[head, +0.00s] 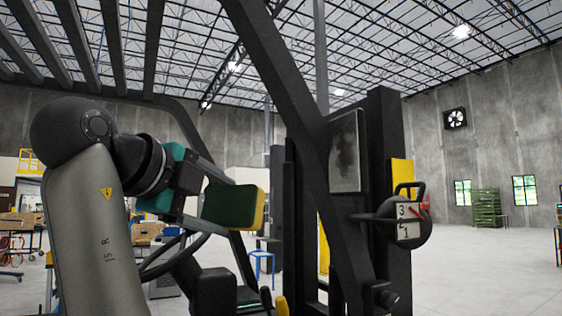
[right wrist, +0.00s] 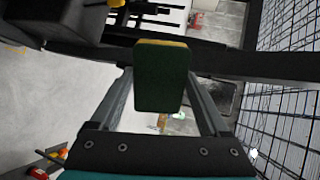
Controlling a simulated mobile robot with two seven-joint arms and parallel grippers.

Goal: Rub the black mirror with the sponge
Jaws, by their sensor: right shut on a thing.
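A sponge (head: 229,206), dark green with a yellow layer, is held in my right gripper (head: 214,188) left of the centre in the head view. The right wrist view shows the sponge (right wrist: 160,80) between the two fingers, which are shut on it. The mirror (head: 345,152) is an upright rectangular pane with a thin frame and a dark smudge, fixed to a black post. The sponge is to the left of the mirror and a little lower in the head view, apart from it. My left gripper is not in view.
A slanting black beam (head: 283,95) runs between the sponge and the mirror in the picture. A rounded black object (head: 382,226) with a handle and numbers is below the mirror. A yellow panel (head: 402,173) is beside the post. Open floor (head: 480,265) lies to the right.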

